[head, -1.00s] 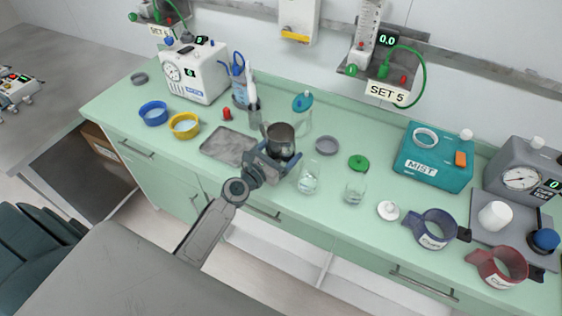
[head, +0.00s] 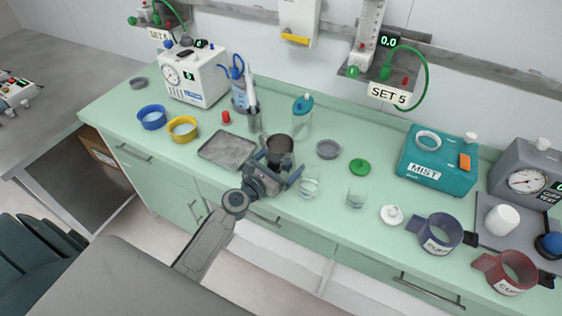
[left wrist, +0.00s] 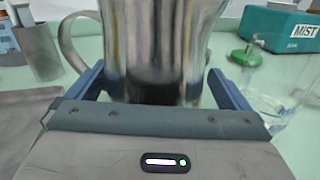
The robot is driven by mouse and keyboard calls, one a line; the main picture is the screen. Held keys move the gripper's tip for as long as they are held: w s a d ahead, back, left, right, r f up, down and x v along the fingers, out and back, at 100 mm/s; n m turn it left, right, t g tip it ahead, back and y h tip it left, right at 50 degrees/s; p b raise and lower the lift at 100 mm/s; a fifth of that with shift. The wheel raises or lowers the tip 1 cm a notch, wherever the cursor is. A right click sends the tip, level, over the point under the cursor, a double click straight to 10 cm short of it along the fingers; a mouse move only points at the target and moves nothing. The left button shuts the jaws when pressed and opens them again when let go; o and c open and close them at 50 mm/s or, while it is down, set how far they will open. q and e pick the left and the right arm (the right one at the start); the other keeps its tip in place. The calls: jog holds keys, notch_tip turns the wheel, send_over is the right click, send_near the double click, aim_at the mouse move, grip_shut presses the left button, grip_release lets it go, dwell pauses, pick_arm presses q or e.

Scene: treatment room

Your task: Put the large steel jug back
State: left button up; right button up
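The large steel jug (head: 279,151) is upright at the worktop, just right of the grey tray (head: 227,150). My left gripper (head: 274,166) is at its near side, with one finger on each side of the jug. In the left wrist view the jug (left wrist: 160,40) fills the middle, its handle at the left. The blue fingers (left wrist: 158,82) are spread, with what look like narrow gaps to the jug's wall. The jug's foot is hidden behind the gripper, so its contact with the worktop cannot be seen. My right gripper is not in view.
A glass beaker (head: 309,182) stands close to the gripper's right finger. A grey lid (head: 328,149) and a green lid (head: 360,167) lie further right. A steel cylinder (head: 254,121) with tools and a clear bottle (head: 302,122) stand behind. The grey tray is bare.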

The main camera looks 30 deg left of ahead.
pick_arm(q)
jog(key=shift+r, duration=0.15)
jog(key=b+v, duration=0.2)
jog(key=v, duration=0.9)
jog(key=shift+s+a+b, duration=0.15)
jog(key=shift+s+b, duration=0.2)
jog(key=shift+s, duration=0.2)
